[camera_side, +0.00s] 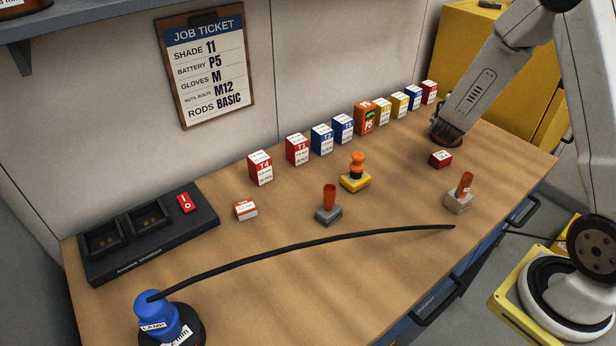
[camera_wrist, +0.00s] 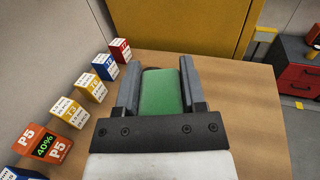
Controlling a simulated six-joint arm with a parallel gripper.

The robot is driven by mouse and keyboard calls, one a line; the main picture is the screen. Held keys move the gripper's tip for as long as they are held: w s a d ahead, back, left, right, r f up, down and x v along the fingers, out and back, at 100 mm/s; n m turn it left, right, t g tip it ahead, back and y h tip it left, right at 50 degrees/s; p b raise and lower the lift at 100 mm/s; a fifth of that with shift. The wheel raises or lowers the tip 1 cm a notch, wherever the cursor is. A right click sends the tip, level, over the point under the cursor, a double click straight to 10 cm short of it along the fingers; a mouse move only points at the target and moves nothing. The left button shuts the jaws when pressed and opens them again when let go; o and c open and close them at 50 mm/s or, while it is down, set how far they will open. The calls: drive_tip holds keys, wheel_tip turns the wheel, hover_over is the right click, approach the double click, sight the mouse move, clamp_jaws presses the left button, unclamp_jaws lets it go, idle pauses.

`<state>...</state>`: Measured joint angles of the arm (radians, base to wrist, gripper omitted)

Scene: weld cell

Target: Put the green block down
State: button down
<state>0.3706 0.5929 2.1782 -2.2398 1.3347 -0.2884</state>
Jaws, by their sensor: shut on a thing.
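The green block (camera_wrist: 160,95) is between the two dark fingers of my gripper (camera_wrist: 160,68) in the wrist view, with a finger against each side. My gripper is shut on it. A dark edge shows at the block's far end. In the side view the end of my arm is low over the back right of the table, near the row of small boxes. The green block cannot be seen there, and whether it touches the table cannot be told.
Small labelled boxes, including an orange P5 battery (camera_wrist: 45,147) and a red box (camera_wrist: 120,50), line the left in the wrist view. A yellow cabinet (camera_wrist: 190,22) stands beyond the table edge. A small red block (camera_side: 441,159) is nearby. Wood to my gripper's right is clear.

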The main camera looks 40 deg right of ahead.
drive_tip(key=w+a+n+t+y, duration=0.2)
drive_tip(key=w+a+n+t, duration=0.1)
drive_tip(key=a, duration=0.7)
drive_tip(key=w+a+n+t+y, duration=0.2)
drive_tip(key=w+a+t+y, duration=0.1)
drive_tip(key=a, duration=0.6)
drive_tip(key=w+a+n+t+y, duration=0.2)
drive_tip(key=w+a+n+t, duration=0.1)
drive_tip(key=a, duration=0.7)
drive_tip(key=s+a+n+t+y, duration=0.25)
drive_tip(key=s+a+y, duration=0.2)
drive_tip(key=a, duration=0.75)
drive_tip(key=s+a+n+t+y, duration=0.1)
drive_tip(key=s+a+n+y, duration=0.4)
drive_tip(key=a, duration=0.8)
wheel_tip(320, 180, down, 7)
drive_tip(key=w+m, duration=0.1)
drive_tip(key=shift+d+r, duration=0.15)
drive_tip(key=shift+d, duration=0.1)
drive_tip(key=shift+w+y, duration=0.1)
drive_tip(key=shift+y, duration=0.15)
drive_tip(key=shift+f, duration=2.2)
drive_tip(key=shift+f, duration=0.15)
